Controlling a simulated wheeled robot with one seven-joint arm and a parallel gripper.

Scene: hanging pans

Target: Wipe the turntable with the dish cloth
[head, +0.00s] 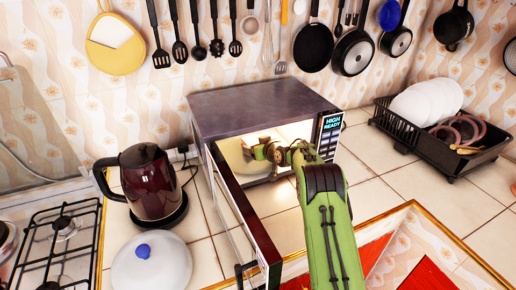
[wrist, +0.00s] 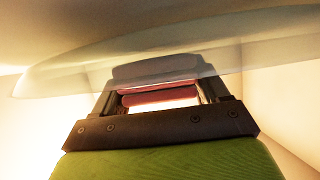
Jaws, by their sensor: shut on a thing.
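The turntable (head: 236,157) is a pale disc inside the open microwave (head: 262,105). In the wrist view, the turntable (wrist: 75,68) shows as a translucent glass disc with its rim crossing in front of my fingers. My gripper (head: 262,151) reaches into the microwave at the turntable's right side.
The microwave door (head: 243,210) stands open towards me, left of my arm. A dark red kettle (head: 148,180) and a pot lid (head: 150,265) stand left of it. A black dish rack (head: 432,140) holds plates at right. Pans and utensils hang above.

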